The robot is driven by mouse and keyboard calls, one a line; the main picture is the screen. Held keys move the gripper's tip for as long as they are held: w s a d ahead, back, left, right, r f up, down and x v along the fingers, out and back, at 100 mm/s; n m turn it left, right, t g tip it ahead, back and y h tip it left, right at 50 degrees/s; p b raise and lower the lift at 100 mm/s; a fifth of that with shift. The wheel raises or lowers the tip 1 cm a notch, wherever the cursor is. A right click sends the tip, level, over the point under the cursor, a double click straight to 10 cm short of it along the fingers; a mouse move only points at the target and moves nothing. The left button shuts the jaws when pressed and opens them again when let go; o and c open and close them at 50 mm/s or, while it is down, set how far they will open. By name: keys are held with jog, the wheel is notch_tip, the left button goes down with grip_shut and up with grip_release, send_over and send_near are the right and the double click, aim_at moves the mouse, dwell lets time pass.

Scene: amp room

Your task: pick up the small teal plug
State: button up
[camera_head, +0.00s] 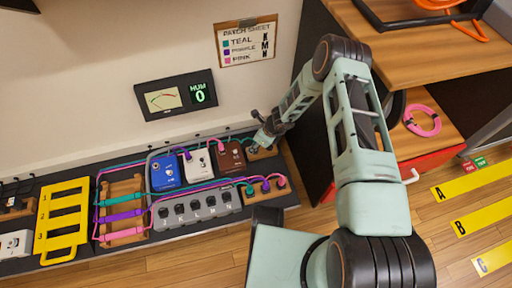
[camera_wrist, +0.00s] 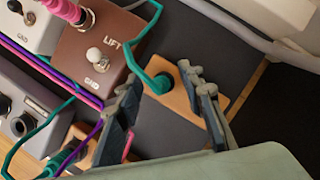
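In the wrist view a teal plug (camera_wrist: 161,83) on a teal cable sits at a small wooden block (camera_wrist: 178,96). My gripper (camera_wrist: 164,84) is open, with one finger on each side of the plug. I cannot tell whether either finger touches it. In the head view my gripper (camera_head: 262,137) reaches down to the right end of the pedal shelf and largely hides that plug. A second teal plug (camera_wrist: 62,160) shows at the lower left of the wrist view. In the head view it (camera_head: 249,189) stands beside purple and pink plugs.
Blue (camera_head: 165,173), white (camera_head: 197,165) and brown (camera_head: 231,155) pedals stand left of my gripper. A grey switch box (camera_head: 196,209) is in front, with cables around it. A yellow slotted plate (camera_head: 63,218) lies further left. A wooden shelf unit (camera_head: 420,55) stands to the right.

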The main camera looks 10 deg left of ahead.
jog(key=shift+c, duration=0.6)
grip_shut()
jog(key=shift+r, duration=0.1)
